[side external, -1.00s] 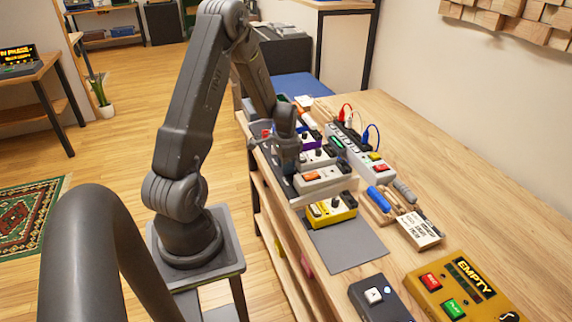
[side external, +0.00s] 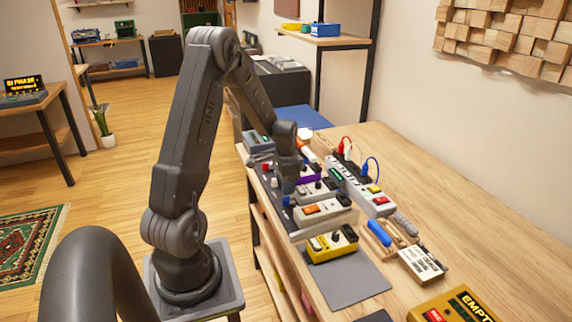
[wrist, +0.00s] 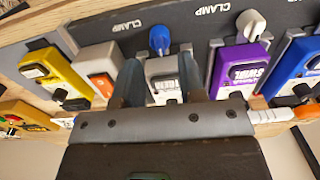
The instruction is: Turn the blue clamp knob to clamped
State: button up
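The blue clamp knob (wrist: 160,40) is on the dark board at upper middle in the wrist view, beside a "CLAMP" label (wrist: 127,26). My gripper (wrist: 161,60) is open, with its two fingers apart. The knob shows in the gap just beyond the fingertips, and I see no contact. A grey-white pedal (wrist: 167,78) lies between the fingers, partly hidden. In the side view my gripper (side external: 288,190) is low over the left edge of the pedal board; the fingertips are hard to make out there.
A white knob (wrist: 252,24) sits by a purple pedal (wrist: 240,68). An orange-and-white pedal (wrist: 101,68) and a yellow pedal (wrist: 57,72) are on the left. In the side view, a power strip (side external: 360,188) with cables stands behind the pedal board; the table's right side is mostly clear.

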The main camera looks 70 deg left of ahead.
aim_at(288, 200)
notch_tip(288, 200, up, 9)
dwell(0.3)
jog(key=s+d+r+t+y, duration=0.1)
jog(key=d+r, duration=0.4)
jog(key=d, duration=0.4)
jog(key=d+r+t, duration=0.2)
jog(key=d+r, duration=0.3)
jog(key=d, duration=0.4)
jog(key=s+d+r+t+h, duration=0.1)
jog(key=s+d+r+t, duration=0.1)
jog(key=s+d, duration=0.7)
jog(key=shift+d+r+t, duration=0.3)
jog(key=shift+d, duration=0.9)
